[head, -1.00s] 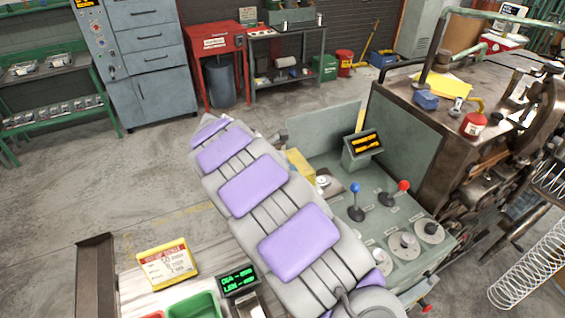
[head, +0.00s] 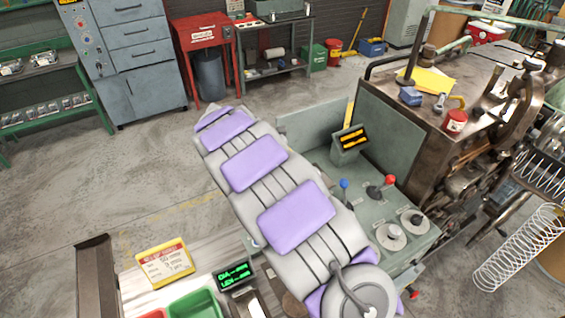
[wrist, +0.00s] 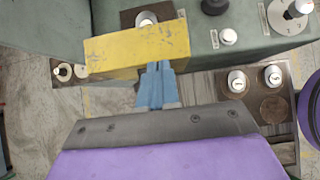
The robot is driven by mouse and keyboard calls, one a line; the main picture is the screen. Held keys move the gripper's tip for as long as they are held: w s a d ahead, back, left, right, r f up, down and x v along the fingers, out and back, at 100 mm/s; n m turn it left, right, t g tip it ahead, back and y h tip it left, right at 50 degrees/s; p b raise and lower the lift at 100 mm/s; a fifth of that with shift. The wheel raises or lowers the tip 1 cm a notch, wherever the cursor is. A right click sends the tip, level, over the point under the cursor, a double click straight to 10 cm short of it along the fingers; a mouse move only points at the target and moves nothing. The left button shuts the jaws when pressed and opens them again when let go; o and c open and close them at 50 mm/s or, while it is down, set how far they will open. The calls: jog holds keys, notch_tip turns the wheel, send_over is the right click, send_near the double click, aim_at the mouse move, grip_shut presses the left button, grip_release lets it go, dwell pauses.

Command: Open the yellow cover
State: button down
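The yellow cover (wrist: 125,52) is a worn, scuffed box-shaped piece at the upper middle of the wrist view, over the edge of the green control panel (wrist: 215,58). A round button shows on a plate just behind it. My gripper (wrist: 159,66) has blue fingers close together, with the tips at the cover's near lower edge. I cannot tell whether they touch it. In the head view my grey and purple arm hides the cover and the gripper.
The panel has a blue-knobbed lever (head: 344,186), a red-knobbed lever (head: 388,182) and dials (head: 391,236) right of my arm. A brown machine (head: 420,130) is at the right. Open floor lies left.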

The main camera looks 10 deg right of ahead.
jog(key=a+f+p+v, duration=0.1)
jog(key=v, duration=1.1)
jog(key=shift+s+a+f+p, duration=0.2)
jog(key=shift+s+a+p, duration=0.1)
jog(key=shift+s, duration=0.1)
